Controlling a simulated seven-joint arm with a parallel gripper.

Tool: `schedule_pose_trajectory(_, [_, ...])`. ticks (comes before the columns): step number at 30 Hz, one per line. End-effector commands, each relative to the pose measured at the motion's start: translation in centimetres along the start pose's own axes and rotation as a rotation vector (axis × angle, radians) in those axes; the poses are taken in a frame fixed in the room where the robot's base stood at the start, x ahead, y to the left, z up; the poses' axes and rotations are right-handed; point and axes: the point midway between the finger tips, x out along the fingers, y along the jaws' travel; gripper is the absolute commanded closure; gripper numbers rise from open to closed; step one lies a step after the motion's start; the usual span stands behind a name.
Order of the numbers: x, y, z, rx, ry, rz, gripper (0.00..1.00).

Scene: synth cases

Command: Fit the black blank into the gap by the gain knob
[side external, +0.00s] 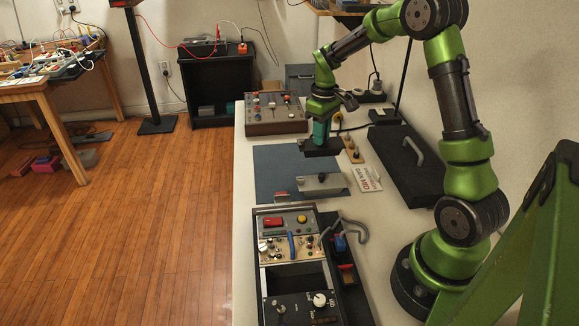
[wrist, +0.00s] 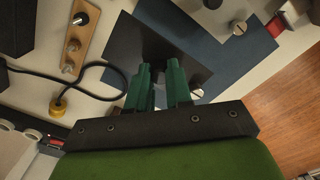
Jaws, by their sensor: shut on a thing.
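My gripper (side external: 320,136) has teal fingers and is shut on the black blank (side external: 322,150), above the far right part of the blue mat. In the wrist view the fingers (wrist: 160,88) close on the dark flat blank (wrist: 134,46); a screw head shows near its corner. The case (side external: 257,230) stands at the near end of the table. Its dark gap (side external: 295,277) lies between a module with a blue handle and the black module carrying the pale gain knob (side external: 320,299). The blank is well apart from the gap. The gap's inside is too dark to make out.
A silver panel (side external: 321,184) lies at the blue mat's (side external: 275,170) near edge, between gripper and case. A white card (side external: 366,178), wooden strip with knobs (side external: 352,151) and black lid (side external: 405,165) are on the right. A knobbed console (side external: 275,113) stands behind.

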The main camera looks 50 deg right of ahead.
Motion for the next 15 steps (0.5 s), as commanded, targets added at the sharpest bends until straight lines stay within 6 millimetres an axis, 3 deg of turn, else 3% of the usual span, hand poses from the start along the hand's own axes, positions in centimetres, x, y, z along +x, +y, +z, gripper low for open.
schedule_pose_trajectory(3, [-2.2, 0.0, -0.1, -0.001, 0.003, 0.003, 1.00])
schedule_pose_trajectory(8, [-4.0, -1.1, -0.6, -0.030, 0.002, 0.002, 1.00])
schedule_pose_trajectory(11, [-5.1, -3.7, -1.6, -0.092, 0.003, 0.001, 1.00])
schedule_pose_trajectory(15, [-6.3, -9.8, -2.1, -0.228, 0.002, 0.000, 1.00])
